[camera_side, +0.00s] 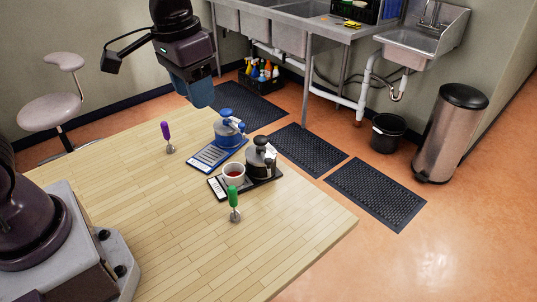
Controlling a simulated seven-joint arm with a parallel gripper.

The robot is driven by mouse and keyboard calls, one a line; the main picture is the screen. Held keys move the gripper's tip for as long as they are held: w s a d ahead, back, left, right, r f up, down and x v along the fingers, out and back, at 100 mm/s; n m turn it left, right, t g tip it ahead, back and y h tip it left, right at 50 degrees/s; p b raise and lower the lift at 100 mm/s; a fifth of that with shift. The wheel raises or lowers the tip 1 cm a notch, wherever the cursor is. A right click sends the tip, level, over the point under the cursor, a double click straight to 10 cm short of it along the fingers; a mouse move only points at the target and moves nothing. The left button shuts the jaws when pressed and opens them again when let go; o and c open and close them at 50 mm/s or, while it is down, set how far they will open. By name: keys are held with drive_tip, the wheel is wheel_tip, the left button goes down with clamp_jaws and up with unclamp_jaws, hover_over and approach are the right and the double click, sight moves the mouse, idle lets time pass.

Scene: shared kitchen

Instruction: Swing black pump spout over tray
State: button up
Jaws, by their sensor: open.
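The black pump (261,160) stands upright at the far right of the wooden table, with a grey body and a dark top. It stands at the right end of a black tray (216,187). A white cup with red contents (233,175) sits on the same tray, left of the pump. The black spout is too small for me to tell exactly where it points. My gripper (201,101) hangs above the table's far edge, up and left of the black pump and well apart from it. It is open, and nothing shows in it.
A green-handled tool (233,198) stands in front of the cup. A purple-handled tool (166,134) stands to the left. The table's (190,245) front and middle are clear.

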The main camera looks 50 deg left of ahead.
drive_tip(key=n+g, duration=0.1)
drive_tip(key=g, duration=0.1)
hover_over(269, 160)
drive_tip(key=s, duration=0.4)
wheel_tip(269, 160, down, 8)
drive_tip(key=w+n, duration=0.2)
drive_tip(key=w, duration=0.2)
drive_tip(key=shift+t, duration=0.3)
wheel_tip(269, 160, down, 12)
drive_tip(key=shift+a+f, duration=0.1)
drive_tip(key=shift+f, duration=0.05)
drive_tip(key=shift+m, duration=0.3)
clamp_jaws()
